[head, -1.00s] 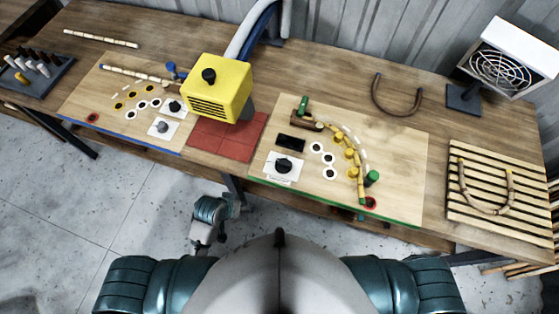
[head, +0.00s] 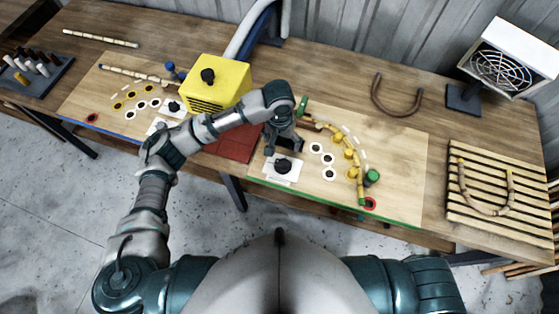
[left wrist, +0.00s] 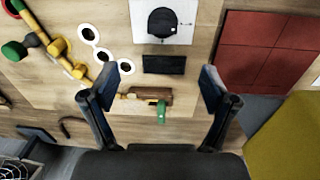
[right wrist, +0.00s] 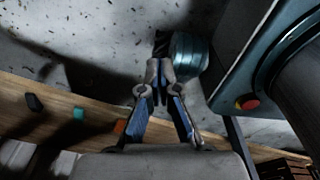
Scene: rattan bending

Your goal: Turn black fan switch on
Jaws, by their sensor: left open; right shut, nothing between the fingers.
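A round black knob (head: 283,166) sits on a white plate on the right-hand wooden board. In the left wrist view the knob (left wrist: 162,22) is at top centre. A flat black rectangle (left wrist: 164,65) lies beside the plate; which is the fan switch is not certain. My left gripper (head: 284,148) is open and empty above the rectangle, apart from the knob. In the left wrist view its fingers (left wrist: 165,73) straddle the rectangle. The white-framed fan (head: 502,68) stands at the back right. My right gripper (right wrist: 156,68) is shut and empty, low by the bench.
A yellow box (head: 216,82) with a black knob stands left of my left gripper, by red tiles (head: 230,142). Yellow and green pegs (head: 349,153) line a curved form to the right. A bent rattan piece (head: 397,98) lies behind, and a slatted rack (head: 500,222) right.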

